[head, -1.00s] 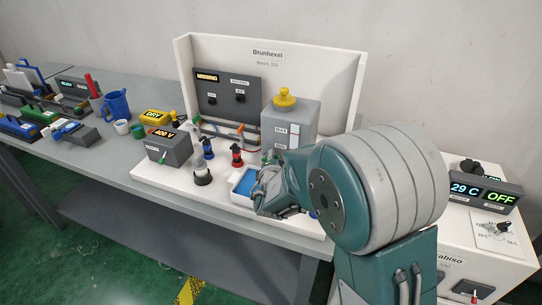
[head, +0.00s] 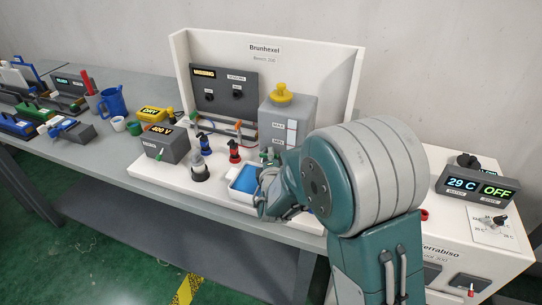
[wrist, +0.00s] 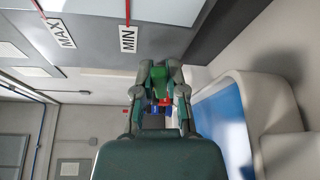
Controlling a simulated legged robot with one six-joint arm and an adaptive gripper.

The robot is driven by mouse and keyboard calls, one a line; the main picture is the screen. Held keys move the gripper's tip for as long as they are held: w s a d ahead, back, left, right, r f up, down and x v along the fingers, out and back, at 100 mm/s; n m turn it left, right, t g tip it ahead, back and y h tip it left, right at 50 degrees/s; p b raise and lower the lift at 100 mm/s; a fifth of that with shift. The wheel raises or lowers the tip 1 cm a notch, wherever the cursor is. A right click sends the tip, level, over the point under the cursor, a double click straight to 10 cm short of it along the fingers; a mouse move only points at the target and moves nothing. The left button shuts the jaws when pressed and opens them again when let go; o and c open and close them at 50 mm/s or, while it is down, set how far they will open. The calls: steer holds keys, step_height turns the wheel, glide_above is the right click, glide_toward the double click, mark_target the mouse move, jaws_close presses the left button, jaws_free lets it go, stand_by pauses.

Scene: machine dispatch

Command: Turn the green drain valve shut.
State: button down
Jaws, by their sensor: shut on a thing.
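The green drain valve (wrist: 171,76) shows in the wrist view, between the fingertips of my gripper (wrist: 162,80). My gripper is shut on it, and the fingers and wrist hide part of its handle. How far the handle is turned cannot be told. The grey tank (head: 300,108) with a yellow cap stands on the white bench station in the head view. Its MAX and MIN labels show sideways in the wrist view.
A white tray with a blue inside (head: 243,180) lies right beside my gripper. Red (head: 234,151) and blue (head: 205,145) capped pieces and a grey-black one (head: 199,168) stand to the left, near the 400 V box (head: 166,145). A white cabinet (head: 470,235) is at the right.

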steer(key=c, duration=0.7)
jaws_free()
steer(key=shift+d+f, duration=0.1)
steer(key=shift+d, duration=0.05)
steer(key=s, duration=0.8)
steer(key=s+r, duration=0.1)
steer(key=s, duration=0.2)
steer(key=shift+s+d, duration=0.15)
steer(key=shift+s, duration=0.25)
